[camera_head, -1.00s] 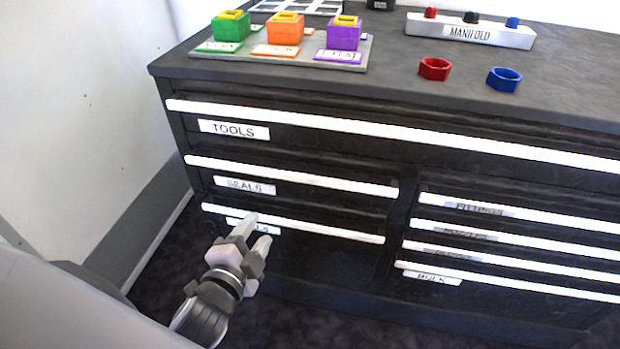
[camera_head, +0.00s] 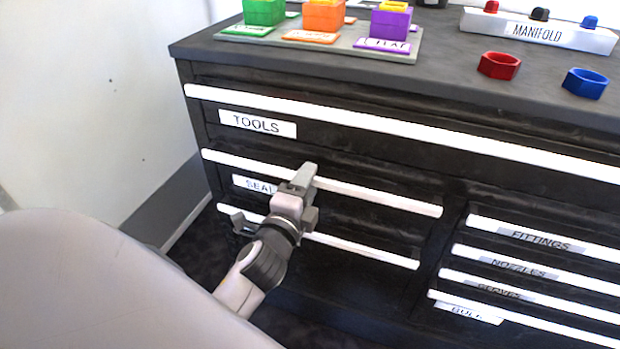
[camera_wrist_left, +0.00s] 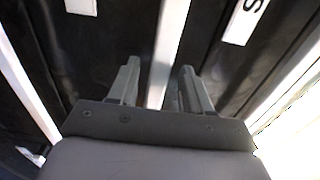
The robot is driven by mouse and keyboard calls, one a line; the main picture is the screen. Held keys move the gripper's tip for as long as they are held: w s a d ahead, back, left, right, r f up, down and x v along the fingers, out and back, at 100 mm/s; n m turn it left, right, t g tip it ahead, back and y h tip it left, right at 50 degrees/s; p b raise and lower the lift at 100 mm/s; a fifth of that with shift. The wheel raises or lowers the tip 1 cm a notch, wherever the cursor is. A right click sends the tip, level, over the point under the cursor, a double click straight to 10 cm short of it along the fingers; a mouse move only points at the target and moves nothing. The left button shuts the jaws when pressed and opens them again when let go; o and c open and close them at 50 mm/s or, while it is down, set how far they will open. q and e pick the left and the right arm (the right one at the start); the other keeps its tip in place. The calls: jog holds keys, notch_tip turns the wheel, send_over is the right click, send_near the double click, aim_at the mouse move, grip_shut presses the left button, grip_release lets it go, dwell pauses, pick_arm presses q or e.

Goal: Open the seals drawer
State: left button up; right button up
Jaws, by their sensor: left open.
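The seals drawer is the second one down on the left of the black cabinet. Its white bar handle (camera_head: 385,200) runs across the drawer's top, and its label (camera_head: 252,184) is partly hidden by my gripper. My left gripper (camera_head: 303,176) is in front of this handle. In the left wrist view, my left gripper (camera_wrist_left: 158,88) is open, with a white handle bar (camera_wrist_left: 169,45) running between its two fingers. I cannot tell whether the fingers touch it. The drawer looks shut. My right gripper is not in view.
The tools drawer handle (camera_head: 400,132) is above and another white handle (camera_head: 360,250) is below. Several narrow drawers with handles (camera_head: 540,238) are at the right.

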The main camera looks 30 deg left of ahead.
pick_arm(q)
jog(key=shift+x, duration=0.85)
grip_shut()
jog(key=shift+f, duration=0.1)
